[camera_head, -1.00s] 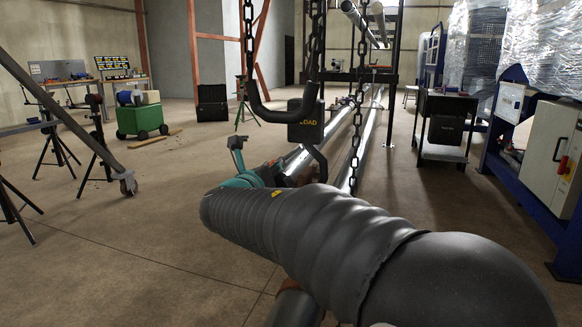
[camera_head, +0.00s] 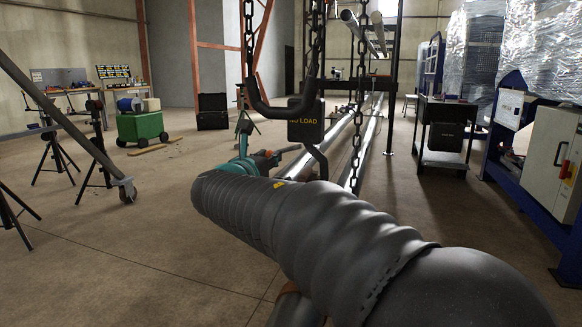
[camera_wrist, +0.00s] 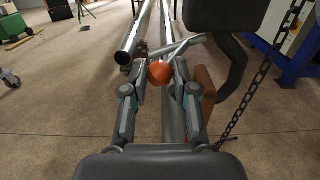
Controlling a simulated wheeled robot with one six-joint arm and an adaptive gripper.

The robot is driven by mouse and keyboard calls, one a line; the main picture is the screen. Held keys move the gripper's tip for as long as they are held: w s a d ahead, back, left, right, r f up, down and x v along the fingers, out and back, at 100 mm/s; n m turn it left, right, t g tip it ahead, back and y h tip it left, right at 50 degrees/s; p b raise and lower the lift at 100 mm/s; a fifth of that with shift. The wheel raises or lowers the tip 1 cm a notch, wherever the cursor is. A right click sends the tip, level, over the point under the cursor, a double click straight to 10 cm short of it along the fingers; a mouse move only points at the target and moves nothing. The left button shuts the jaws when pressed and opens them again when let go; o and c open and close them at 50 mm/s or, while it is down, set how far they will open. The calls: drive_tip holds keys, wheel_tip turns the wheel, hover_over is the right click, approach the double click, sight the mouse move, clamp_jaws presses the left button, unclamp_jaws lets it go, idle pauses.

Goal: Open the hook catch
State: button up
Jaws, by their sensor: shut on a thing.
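An orange-red round knob (camera_wrist: 160,74) is between the fingertips of my gripper (camera_wrist: 161,69), which is shut on it. A pale metal lever (camera_wrist: 185,44) runs from beside the knob up to the right, towards a dark block in the wrist view. In the head view the dark block (camera_head: 306,131), marked "NO LOAD", hangs behind a black upturned hook (camera_head: 268,111). A dark curved bar (camera_head: 318,160) shows below the block. My gripper (camera_head: 262,160) is left of and below the block there, partly hidden behind my arm. I cannot tell how far the catch is open.
Dark chains (camera_head: 358,125) hang close to the block; one is also at the right in the wrist view (camera_wrist: 262,85). Long shiny pipes (camera_head: 345,140) stretch away behind. A cart (camera_head: 446,132) and a blue-framed cabinet (camera_head: 552,145) stand right.

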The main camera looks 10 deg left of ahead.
drive_tip(key=shift+a+r+m, duration=0.1)
drive_tip(key=shift+r+m, duration=0.25)
drive_tip(key=shift+m, duration=0.25)
drive_tip(key=shift+b, duration=0.3)
